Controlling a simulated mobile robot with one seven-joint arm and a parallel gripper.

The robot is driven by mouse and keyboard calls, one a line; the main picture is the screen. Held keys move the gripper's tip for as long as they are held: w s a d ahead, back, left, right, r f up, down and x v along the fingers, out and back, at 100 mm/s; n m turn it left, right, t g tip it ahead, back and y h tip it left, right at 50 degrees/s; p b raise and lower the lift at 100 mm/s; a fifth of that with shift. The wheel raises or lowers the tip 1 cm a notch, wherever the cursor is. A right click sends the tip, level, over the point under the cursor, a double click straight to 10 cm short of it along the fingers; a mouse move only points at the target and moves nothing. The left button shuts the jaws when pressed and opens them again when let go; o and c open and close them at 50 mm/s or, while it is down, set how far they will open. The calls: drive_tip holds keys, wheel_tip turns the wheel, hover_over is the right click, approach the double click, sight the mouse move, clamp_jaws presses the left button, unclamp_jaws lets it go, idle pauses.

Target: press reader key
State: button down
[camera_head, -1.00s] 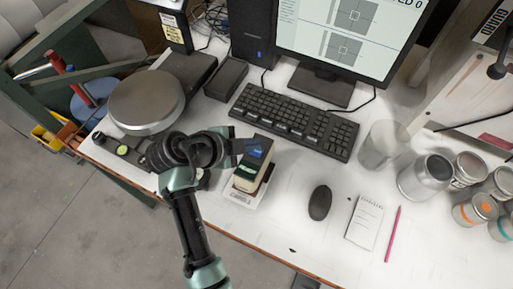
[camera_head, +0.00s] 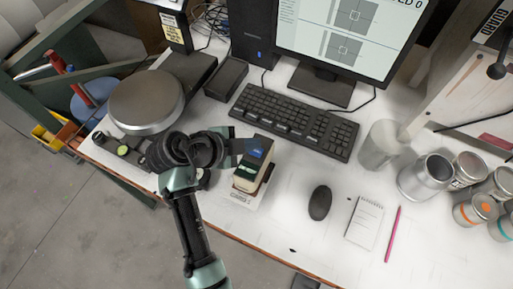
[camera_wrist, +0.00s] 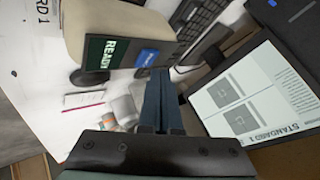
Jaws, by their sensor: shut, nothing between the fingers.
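The reader (camera_head: 250,172) is a small dark and beige device standing on a white base on the desk, left of the mouse in the head view. Its dark face carries a green "READY" label (camera_wrist: 105,54) and a blue key (camera_wrist: 147,57) in the wrist view. The blue key also shows near the top of the reader in the head view (camera_head: 256,153). My gripper (camera_wrist: 163,85) is shut and empty. Its fingertips are close beside the blue key in the wrist view; I cannot tell whether they touch it.
A black keyboard (camera_head: 295,122) and monitor (camera_head: 350,40) stand behind the reader. A mouse (camera_head: 320,203), notepad (camera_head: 364,222) and pink pencil (camera_head: 393,234) lie to the right. A round grey plate (camera_head: 146,100) stands at the left. Metal cans (camera_head: 425,176) are at the far right.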

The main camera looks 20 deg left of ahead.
sight(252, 153)
drive_tip(key=shift+f+b, duration=0.45)
drive_tip(key=shift+f+b, duration=0.3)
drive_tip(key=shift+f, duration=0.05)
idle(0.5)
drive_tip(key=shift+r, duration=0.1)
drive_tip(key=shift+r+p, duration=0.6)
drive_tip(key=shift+r, duration=0.15)
wheel_tip(252, 153, up, 5)
drive_tip(key=p, duration=0.4)
idle(1.0)
